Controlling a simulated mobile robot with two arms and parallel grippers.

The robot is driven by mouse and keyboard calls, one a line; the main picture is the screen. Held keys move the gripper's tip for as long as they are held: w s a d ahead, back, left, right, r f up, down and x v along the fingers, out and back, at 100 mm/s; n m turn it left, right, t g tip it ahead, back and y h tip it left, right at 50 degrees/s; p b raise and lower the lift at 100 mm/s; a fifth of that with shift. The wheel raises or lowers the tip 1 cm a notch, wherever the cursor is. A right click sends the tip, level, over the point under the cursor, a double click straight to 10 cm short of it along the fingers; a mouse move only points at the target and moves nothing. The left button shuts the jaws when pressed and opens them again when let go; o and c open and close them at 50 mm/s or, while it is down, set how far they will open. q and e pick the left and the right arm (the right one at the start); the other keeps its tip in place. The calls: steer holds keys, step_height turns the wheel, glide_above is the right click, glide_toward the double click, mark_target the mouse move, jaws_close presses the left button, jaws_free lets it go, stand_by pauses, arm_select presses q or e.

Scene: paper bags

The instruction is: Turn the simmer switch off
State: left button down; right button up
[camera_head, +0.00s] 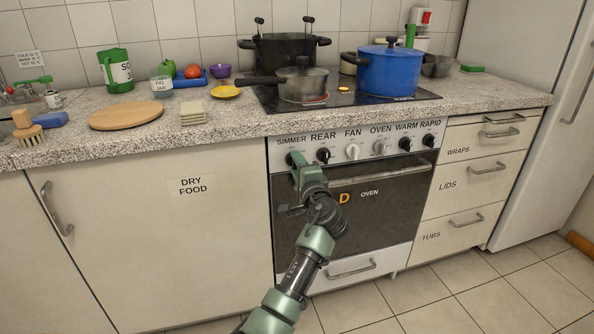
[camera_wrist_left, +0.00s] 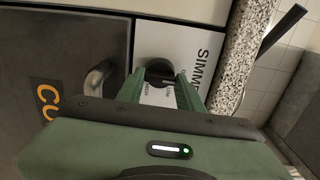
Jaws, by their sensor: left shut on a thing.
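The simmer switch is a round black knob at the left end of the oven's control panel (camera_head: 339,152), under the word SIMMER. In the left wrist view the knob (camera_wrist_left: 156,70) sits between the two green fingers, on the white panel. My left gripper (camera_head: 294,158) reaches up to the panel from below and is shut on the knob. It also shows in the left wrist view (camera_wrist_left: 162,88). The gripper hides most of the knob in the head view, and I cannot read its exact setting. My right gripper is not in view.
Knobs marked REAR (camera_head: 323,155), FAN (camera_head: 352,151) and others sit to the right. The oven handle (camera_head: 379,168) juts out below them. Above, a grey pan (camera_head: 303,87) and blue pot (camera_head: 389,72) stand on the hob. The floor in front is clear.

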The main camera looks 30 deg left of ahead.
arm_select(q)
steer(key=shift+f, duration=0.15)
stand_by(0.4)
steer(key=c, duration=0.9)
jaws_free()
steer(key=shift+d, duration=0.1)
steer(key=p+v, duration=0.1)
steer(key=v, duration=0.6)
steer(key=shift+s+d, duration=0.2)
steer(key=shift+s, duration=0.1)
steer(key=shift+n, duration=0.3)
